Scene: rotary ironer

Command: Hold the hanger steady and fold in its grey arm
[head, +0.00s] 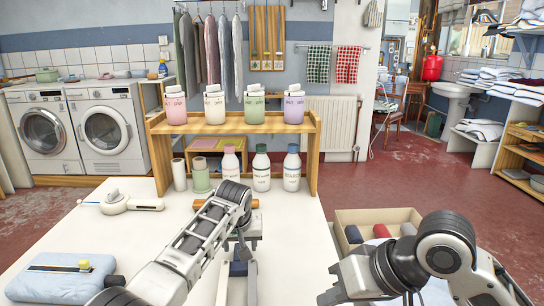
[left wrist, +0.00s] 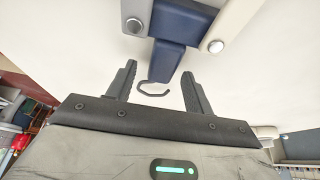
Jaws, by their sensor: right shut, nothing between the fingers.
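The hanger lies on the white table. In the left wrist view its dark blue centre piece (left wrist: 175,35) has a blue stem, a small dark hook (left wrist: 153,91), a grey arm (left wrist: 135,12) at left and a paler arm (left wrist: 235,20) at right, each with a round pivot. Both arms run out of the frame. In the head view the blue centre (head: 238,268) is partly hidden below my left gripper (head: 243,243). In the left wrist view my left gripper (left wrist: 160,72) is open, its fingertips either side of the stem. My right gripper (head: 340,287) is shut and empty, right of the table; its fingertips are unclear.
A wooden shelf (head: 235,127) with several bottles stands at the table's back. A cardboard box (head: 380,217) with rolled cloths is at right. The left middle of the table is clear.

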